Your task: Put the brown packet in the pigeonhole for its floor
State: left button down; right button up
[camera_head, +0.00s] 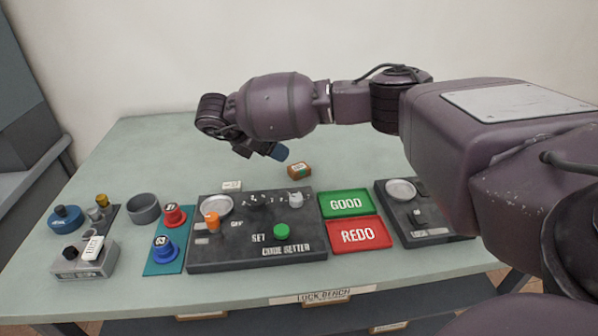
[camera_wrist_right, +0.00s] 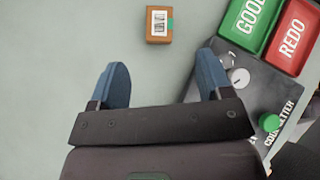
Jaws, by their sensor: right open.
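The small brown packet (camera_head: 299,170) lies on the pale green bench top, behind the dark code-setting panel. My right gripper (camera_head: 262,152) is to the left of the packet in the head view. In the wrist view my right gripper (camera_wrist_right: 163,72) has its blue fingers spread, nothing between them, and the packet lies beyond the fingertips, apart from them. No pigeonhole is in view. My left gripper is not in view.
The dark panel (camera_head: 222,255) has knobs and a green button. A green GOOD tray (camera_head: 345,204) and red REDO tray (camera_head: 345,246) stand beside it. A second dark panel (camera_head: 400,214) is further right. Small parts crowd the left front. The bench's back left is clear.

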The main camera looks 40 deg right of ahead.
aim_at(299, 167)
jog(key=d+f+m, duration=0.1)
jog(key=d+f+b, duration=0.1)
jog(key=d+f+m+b, duration=0.1)
jog(key=f, duration=0.1)
jog(key=shift+s+m, duration=0.3)
jog(key=shift+d+f, duration=0.2)
jog(key=shift+d, duration=0.05)
jog(key=shift+d+b, duration=0.25)
jog(key=shift+b, duration=0.05)
jog(key=shift+s+d+f, duration=0.1)
jog(key=shift+d+f, duration=0.05)
jog(key=shift+f, duration=0.2)
jog(key=shift+s+d+f+b, duration=0.1)
jog(key=shift+d+f+b, duration=0.3)
jog(key=shift+f, duration=0.2)
jog(key=shift+d+f+b, duration=0.25)
jog(key=shift+f+b, duration=0.25)
jog(key=shift+f, duration=0.05)
jog(key=shift+x, duration=0.75)
jog(key=shift+d+r, duration=0.2)
jog(key=shift+d, duration=0.1)
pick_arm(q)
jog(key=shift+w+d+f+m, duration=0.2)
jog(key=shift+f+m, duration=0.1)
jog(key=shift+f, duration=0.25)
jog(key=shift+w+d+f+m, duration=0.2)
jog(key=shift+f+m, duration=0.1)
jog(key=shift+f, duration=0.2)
pick_arm(e)
jog(key=c, duration=1.1)
